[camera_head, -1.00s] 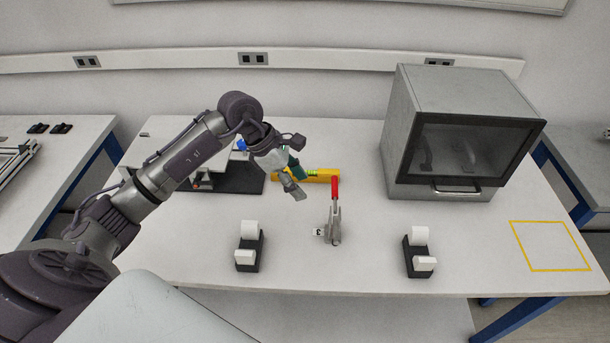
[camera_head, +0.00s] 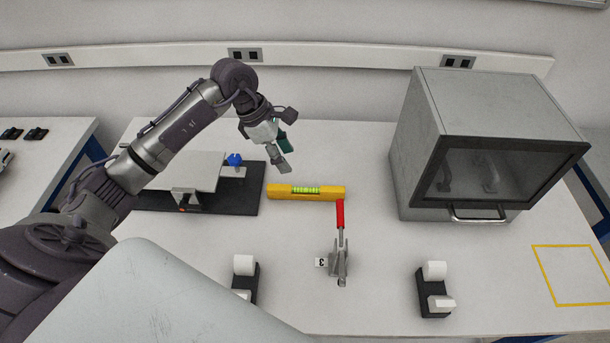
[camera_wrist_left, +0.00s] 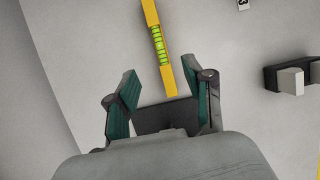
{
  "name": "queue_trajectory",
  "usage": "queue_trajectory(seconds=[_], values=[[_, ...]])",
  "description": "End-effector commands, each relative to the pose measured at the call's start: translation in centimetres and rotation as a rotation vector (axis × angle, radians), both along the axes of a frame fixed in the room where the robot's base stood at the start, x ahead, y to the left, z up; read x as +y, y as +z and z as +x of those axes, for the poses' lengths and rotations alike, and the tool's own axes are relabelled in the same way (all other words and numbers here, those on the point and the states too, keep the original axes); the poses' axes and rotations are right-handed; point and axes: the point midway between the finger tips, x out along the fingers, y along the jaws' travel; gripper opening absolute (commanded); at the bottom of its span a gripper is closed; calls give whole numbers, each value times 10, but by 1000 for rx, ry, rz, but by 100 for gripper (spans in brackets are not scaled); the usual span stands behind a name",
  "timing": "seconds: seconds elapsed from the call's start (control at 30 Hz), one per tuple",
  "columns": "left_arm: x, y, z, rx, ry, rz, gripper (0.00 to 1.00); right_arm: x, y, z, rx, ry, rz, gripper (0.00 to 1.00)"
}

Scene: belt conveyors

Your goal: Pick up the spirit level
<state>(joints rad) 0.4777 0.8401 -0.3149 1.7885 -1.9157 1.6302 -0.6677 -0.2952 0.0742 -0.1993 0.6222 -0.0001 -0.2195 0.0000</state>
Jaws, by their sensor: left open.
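The yellow spirit level (camera_head: 306,193) with a green vial lies flat on the white table, left of the grey box. In the left wrist view the spirit level (camera_wrist_left: 157,45) runs from the top edge down to a near end that shows between my open fingers. My left gripper (camera_head: 284,157) is open and empty, above and behind the level's left part in the head view. It also shows in the left wrist view (camera_wrist_left: 165,95), its green-padded fingers apart. My right gripper is not in view.
A red-handled clamp (camera_head: 340,245) stands close in front of the level's right end. A black-based device (camera_head: 240,196) lies just to its left. A grey cabinet (camera_head: 430,160) stands right. Tape dispensers (camera_head: 433,292) are near the front edge.

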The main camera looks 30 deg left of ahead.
Motion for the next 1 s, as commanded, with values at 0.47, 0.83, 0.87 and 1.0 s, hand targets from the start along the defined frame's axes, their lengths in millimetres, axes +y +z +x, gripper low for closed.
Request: queue_trajectory(seconds=[0.47, 0.83, 0.87, 1.0], values=[[-26, -64, 11, 4, 1, -4, 52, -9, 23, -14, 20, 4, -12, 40], [-38, -95, 15, 7, 2, -5, 52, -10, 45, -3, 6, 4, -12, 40], [-40, -100, 15, 6, 1, -5, 52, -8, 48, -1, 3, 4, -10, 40], [-45, -120, 19, 3, 1, -4, 52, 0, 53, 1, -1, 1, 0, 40]])
